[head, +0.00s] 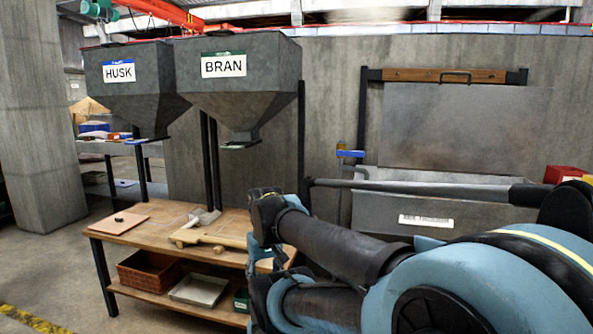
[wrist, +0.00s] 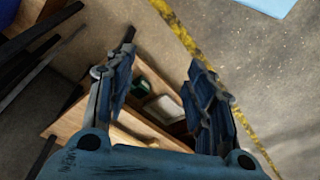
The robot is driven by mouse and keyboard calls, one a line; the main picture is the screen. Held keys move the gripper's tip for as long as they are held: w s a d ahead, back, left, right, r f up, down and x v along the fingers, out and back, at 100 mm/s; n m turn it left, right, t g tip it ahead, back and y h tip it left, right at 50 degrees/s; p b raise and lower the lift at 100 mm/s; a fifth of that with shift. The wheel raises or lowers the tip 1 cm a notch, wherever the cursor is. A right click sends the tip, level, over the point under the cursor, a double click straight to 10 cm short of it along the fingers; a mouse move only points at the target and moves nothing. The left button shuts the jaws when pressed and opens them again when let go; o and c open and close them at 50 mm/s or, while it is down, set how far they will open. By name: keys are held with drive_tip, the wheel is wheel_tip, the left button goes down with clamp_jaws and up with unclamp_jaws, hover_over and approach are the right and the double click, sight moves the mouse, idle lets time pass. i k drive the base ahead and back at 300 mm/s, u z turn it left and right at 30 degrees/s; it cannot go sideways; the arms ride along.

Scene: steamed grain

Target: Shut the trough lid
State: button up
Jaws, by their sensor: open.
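The trough (head: 375,212) is a grey metal box at the right of the head view, with a white label on its front. Its lid (head: 460,125) stands raised, a grey panel with a wooden strip and a dark handle (head: 456,76) along its top edge. My arm crosses in front of the trough and hides much of its lower right part. My gripper (wrist: 160,64) is open and empty in the wrist view, its two fingers apart above the bench and floor. It is well to the left of the lid and touches nothing that I can see.
A wooden bench (head: 128,222) with a lower shelf stands at left, holding a wooden tool (head: 215,240), a brown crate (head: 156,270) and a grey tray (head: 199,289). Hoppers marked HUSK (head: 130,95) and BRAN (head: 235,90) hang above. A red box (head: 565,174) sits at far right.

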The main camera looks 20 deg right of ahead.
sight(488, 128)
drive_tip(key=z, duration=1.85)
drive_tip(key=i, duration=0.35)
drive_tip(key=u, duration=0.05)
